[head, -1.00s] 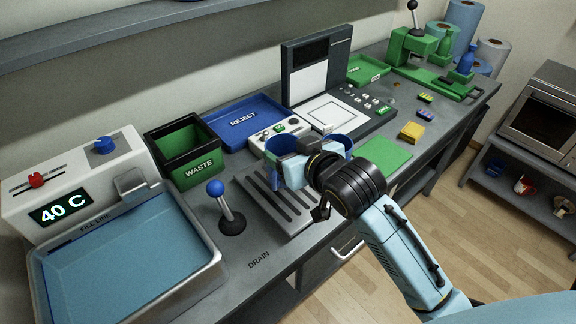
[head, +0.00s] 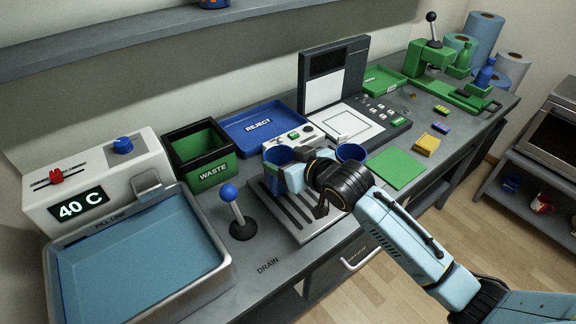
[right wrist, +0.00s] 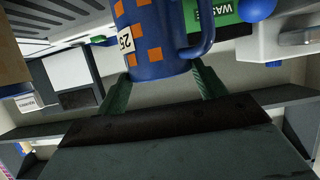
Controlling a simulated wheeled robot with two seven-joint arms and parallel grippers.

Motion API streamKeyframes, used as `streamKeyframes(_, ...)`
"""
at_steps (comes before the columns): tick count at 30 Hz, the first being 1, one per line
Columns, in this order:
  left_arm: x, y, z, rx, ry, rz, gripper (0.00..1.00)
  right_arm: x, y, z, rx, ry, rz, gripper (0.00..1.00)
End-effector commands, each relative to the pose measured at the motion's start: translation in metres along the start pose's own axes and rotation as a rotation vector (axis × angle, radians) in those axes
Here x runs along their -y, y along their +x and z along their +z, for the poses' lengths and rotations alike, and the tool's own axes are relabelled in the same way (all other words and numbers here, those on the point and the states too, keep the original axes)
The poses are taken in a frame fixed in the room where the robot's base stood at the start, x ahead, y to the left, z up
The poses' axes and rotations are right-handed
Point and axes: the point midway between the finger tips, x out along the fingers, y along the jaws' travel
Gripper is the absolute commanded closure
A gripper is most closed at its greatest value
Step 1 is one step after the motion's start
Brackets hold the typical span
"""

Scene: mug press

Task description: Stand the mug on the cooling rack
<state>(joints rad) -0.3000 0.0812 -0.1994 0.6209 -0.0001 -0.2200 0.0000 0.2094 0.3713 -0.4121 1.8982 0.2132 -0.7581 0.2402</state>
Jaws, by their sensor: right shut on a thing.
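A blue mug (head: 272,160) is in my right gripper (head: 288,176). In the right wrist view the mug (right wrist: 160,40) has orange squares, a white tag reading 25 and a handle on the right, between the green fingertips. The grey slotted rack (head: 303,228) stands on the counter below the gripper in the head view. Its slats also show at the top left of the right wrist view (right wrist: 62,22). The gripper hides part of the mug, and I cannot tell whether its base touches the rack. My left gripper is out of view.
A second blue round thing (head: 351,152) stands just right of my gripper. A blue-knobbed lever (head: 234,212) rises left of the rack, near the green WASTE bin (head: 203,170). The water basin (head: 140,260) is further left. A green mat (head: 397,168) lies right.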

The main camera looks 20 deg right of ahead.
Motion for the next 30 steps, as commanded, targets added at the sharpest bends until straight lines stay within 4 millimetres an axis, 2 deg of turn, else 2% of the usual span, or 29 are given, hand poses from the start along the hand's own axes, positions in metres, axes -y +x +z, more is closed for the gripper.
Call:
streamKeyframes(3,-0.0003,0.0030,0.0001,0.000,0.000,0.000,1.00,0.0004,0.0058,0.0135,-0.002,0.001,-0.001,0.79)
streamKeyframes(14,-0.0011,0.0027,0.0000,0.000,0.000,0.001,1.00,0.0002,0.0071,0.0162,-0.003,0.000,0.000,0.79)
streamKeyframes(15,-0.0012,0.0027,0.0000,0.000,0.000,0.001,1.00,0.0002,0.0073,0.0177,0.000,0.000,0.000,0.28)
streamKeyframes(20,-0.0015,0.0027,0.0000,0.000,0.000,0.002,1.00,0.0002,0.0072,0.0174,0.000,0.000,0.000,0.08)
streamKeyframes(30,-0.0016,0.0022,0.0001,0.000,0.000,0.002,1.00,0.0001,0.0054,0.0129,-0.002,-0.001,0.000,0.08)
